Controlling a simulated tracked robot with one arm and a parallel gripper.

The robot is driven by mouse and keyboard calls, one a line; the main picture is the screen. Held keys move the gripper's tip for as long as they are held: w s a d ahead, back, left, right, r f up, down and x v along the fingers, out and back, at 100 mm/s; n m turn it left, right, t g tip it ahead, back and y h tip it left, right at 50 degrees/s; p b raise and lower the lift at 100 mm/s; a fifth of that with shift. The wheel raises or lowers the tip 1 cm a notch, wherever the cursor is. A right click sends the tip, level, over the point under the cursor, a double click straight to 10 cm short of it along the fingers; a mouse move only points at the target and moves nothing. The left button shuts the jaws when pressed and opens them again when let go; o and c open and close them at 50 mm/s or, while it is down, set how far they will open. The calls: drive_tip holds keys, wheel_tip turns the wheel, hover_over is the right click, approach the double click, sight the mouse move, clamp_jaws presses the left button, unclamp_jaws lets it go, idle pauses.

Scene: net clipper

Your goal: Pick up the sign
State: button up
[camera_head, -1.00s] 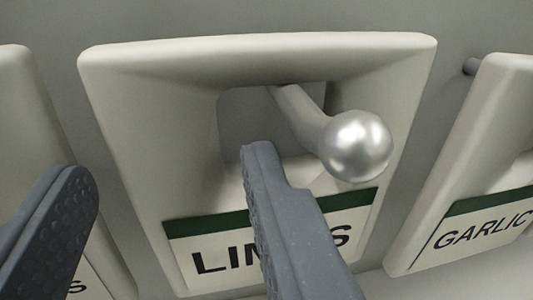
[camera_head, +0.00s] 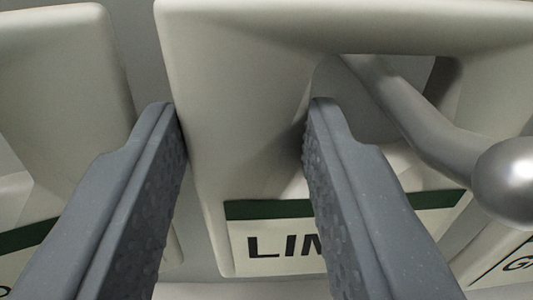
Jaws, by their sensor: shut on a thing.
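The sign is a cream, thick-framed plate (camera_head: 235,120) with a square opening and a label (camera_head: 275,243) below it. The label has a dark green band and black letters starting "LIM"; the rest is covered by my right finger. My gripper (camera_head: 245,115) is shut on the sign's left side. The left finger lies against the outer left edge. The right finger reaches into the opening, against its inner side. A silver peg with a ball end (camera_head: 505,180) passes through the sign's opening at the right.
Another cream sign (camera_head: 65,90) hangs close on the left, partly behind my left finger. A further label (camera_head: 515,265) starting with "G" shows at the lower right edge. A grey wall (camera_head: 143,50) shows between the signs.

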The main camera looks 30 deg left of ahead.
drive_tip(key=b+v, duration=0.5)
drive_tip(key=v, duration=1.3)
drive_tip(key=shift+r, duration=0.4)
drive_tip(key=shift+s+a, duration=0.1)
